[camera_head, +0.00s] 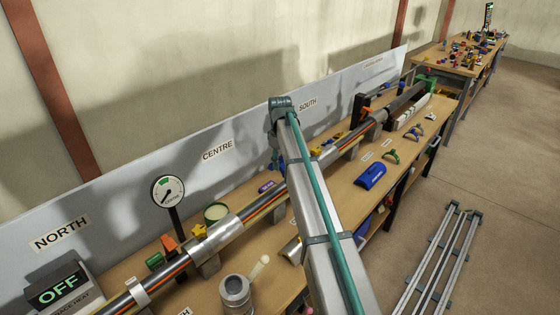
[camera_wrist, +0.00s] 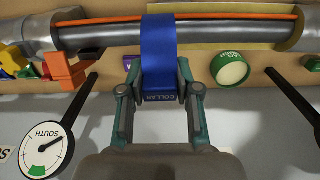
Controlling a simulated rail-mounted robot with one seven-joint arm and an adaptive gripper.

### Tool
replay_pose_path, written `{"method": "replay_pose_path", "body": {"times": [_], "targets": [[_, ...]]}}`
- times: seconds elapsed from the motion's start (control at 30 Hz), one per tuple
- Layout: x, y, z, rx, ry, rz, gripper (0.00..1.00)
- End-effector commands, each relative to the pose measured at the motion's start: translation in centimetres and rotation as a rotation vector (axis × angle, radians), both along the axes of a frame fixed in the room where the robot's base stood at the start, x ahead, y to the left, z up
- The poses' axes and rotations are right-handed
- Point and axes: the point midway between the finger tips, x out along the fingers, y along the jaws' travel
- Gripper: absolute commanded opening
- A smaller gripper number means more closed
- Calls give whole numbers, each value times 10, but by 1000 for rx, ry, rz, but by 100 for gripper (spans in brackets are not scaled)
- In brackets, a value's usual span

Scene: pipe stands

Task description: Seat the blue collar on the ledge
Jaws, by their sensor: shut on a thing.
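In the wrist view my gripper (camera_wrist: 160,85) is shut on the blue collar (camera_wrist: 160,45), holding it by the end labelled COLLAR. The collar's curved blue band crosses in front of the grey pipe (camera_wrist: 105,36) and hides a stretch of it and its orange line. I cannot tell whether the collar touches the pipe or wraps around it. In the head view my arm hides the fingertips and the collar. I cannot make out for sure which surface is the ledge.
A SOUTH gauge (camera_wrist: 45,145) on a dark post, orange blocks (camera_wrist: 65,70) and a round green-rimmed tub (camera_wrist: 230,70) stand near the pipe in the wrist view. In the head view a blue half-shell (camera_head: 370,176) lies on the bench (camera_head: 345,200), with clear wood around it.

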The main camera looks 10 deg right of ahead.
Motion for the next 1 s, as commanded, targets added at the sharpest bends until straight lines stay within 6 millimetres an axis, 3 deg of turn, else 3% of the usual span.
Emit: {"method": "replay_pose_path", "body": {"times": [0.7,1.0], "targets": [[0,0,-74,0,0,0,0],[0,0,-86,1,-1,0,0]]}}
